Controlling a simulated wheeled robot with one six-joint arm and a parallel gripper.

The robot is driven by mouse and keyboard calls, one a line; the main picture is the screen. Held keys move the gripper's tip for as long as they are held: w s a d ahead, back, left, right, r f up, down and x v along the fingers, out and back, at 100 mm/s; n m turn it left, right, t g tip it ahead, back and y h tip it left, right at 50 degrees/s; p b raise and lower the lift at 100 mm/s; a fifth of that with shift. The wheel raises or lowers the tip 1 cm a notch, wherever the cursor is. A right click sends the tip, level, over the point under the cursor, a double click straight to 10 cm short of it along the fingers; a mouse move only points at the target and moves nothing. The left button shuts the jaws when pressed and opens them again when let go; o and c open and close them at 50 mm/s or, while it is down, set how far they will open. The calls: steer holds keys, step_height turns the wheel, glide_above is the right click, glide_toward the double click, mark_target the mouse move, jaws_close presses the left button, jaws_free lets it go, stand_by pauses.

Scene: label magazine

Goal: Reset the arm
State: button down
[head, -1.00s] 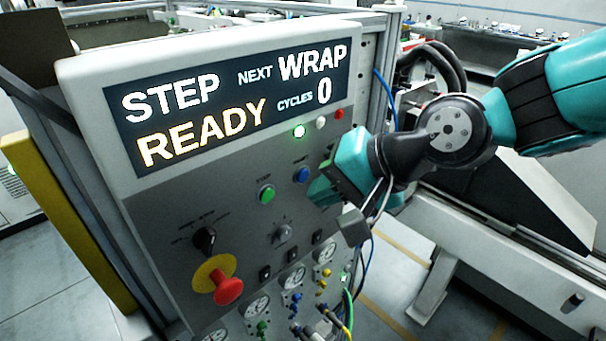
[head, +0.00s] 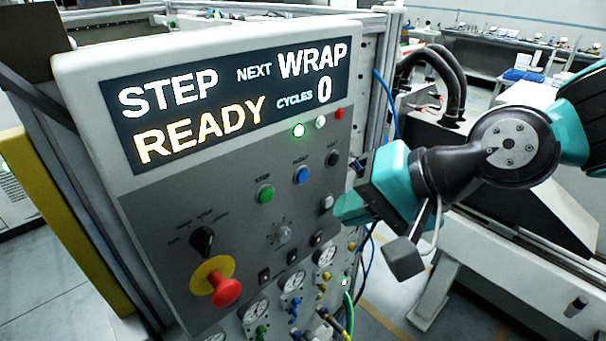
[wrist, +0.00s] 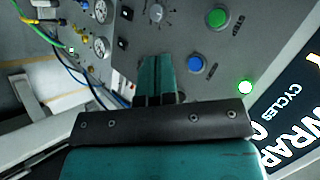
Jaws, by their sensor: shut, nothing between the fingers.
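My gripper (head: 343,209) is at the right edge of the grey control panel (head: 165,215), its teal fingers shut and empty. I cannot tell whether the fingertips touch the panel. In the head view the panel's display (head: 235,105) reads STEP, NEXT WRAP, READY and CYCLES 0. A lamp (head: 299,130) under it glows green.
A red mushroom button (head: 227,291) on a yellow ring and a black selector knob (head: 202,239) sit at lower left. Gauges (head: 291,279), hoses and cables hang below the panel. A white machine frame (head: 500,262) stands to the right.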

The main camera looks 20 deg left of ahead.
stand_by(0.3)
steer(key=s+d+f+n+h+b, duration=0.1)
steer(key=s+d+h+b, duration=0.1)
steer(key=d, duration=0.6)
steer(key=s+d+f+n+h+b, duration=0.1)
steer(key=s+d+f+n+b, duration=0.1)
steer(key=d, duration=0.6)
steer(key=s+d+f+n+h+b, duration=0.1)
steer(key=s+d, duration=0.3)
steer(key=d, duration=0.4)
steer(key=shift+s+f+n+h+b, duration=0.4)
steer(key=shift+f+h, duration=0.2)
steer(key=shift+h, duration=0.2)
